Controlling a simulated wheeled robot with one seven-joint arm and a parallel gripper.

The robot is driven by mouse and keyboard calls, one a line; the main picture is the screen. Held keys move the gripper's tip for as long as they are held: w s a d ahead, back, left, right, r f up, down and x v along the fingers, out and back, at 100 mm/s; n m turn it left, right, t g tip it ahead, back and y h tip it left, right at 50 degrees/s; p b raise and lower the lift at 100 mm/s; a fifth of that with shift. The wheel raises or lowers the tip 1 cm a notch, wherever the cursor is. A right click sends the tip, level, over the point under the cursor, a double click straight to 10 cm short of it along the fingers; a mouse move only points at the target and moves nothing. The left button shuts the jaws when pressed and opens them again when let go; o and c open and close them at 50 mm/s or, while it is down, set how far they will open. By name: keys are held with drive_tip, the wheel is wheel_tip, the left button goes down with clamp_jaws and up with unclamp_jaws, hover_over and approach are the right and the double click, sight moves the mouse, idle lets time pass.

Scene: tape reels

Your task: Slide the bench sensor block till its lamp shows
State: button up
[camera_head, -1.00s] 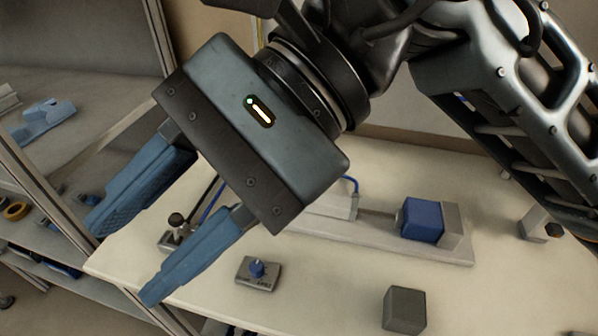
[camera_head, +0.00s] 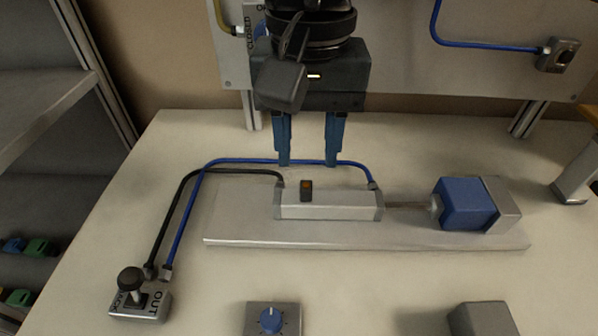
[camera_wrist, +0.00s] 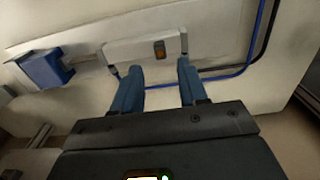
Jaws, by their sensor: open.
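The sensor block (camera_head: 306,190) is a small dark block with an orange patch on its top. It sits on the silver cylinder (camera_head: 335,206), left of the cylinder's middle. I cannot tell whether the orange patch is a lit lamp. In the wrist view the block (camera_wrist: 160,50) shows just beyond the fingertips. My gripper (camera_head: 308,163) points down, with two blue fingers apart and nothing between them. It is behind the cylinder in the head view, one finger on each side of the block's line, and looks clear of the block.
The cylinder lies on a grey base plate (camera_head: 290,243), its rod running to a blue block (camera_head: 463,203). A blue hose (camera_head: 235,162) and a dark cable loop left to a lever valve (camera_head: 140,300). A blue knob (camera_head: 270,320) and a grey block (camera_head: 482,321) stand in front.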

sight(306, 185)
drive_tip(key=shift+f, duration=2.75)
drive_tip(key=shift+c, duration=0.2)
clamp_jaws()
